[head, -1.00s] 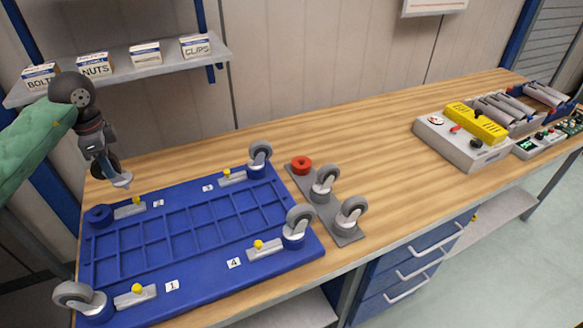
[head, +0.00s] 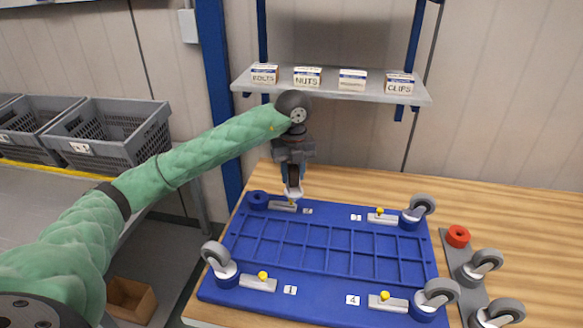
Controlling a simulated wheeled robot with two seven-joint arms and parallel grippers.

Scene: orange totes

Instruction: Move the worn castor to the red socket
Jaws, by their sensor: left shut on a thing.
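My left gripper (head: 293,181) points down over the back left part of the blue base plate (head: 318,282). It is shut on a castor (head: 293,195), whose pale lower end shows below the fingers. The fingers hide most of its wheel, so its wear cannot be told. An empty blue socket (head: 258,199) is just left of the held castor, at the plate's back left corner. The red socket (head: 457,236) is empty, at the back end of a grey strip (head: 452,256) right of the plate. My right gripper is not in view.
Castors stand in the plate's other corners: front left (head: 218,263), front right (head: 436,295) and back right (head: 418,211). Two more castors (head: 479,265) stand on the grey strip. A shelf (head: 330,93) with small boxes hangs behind. Bare wood lies behind the strip.

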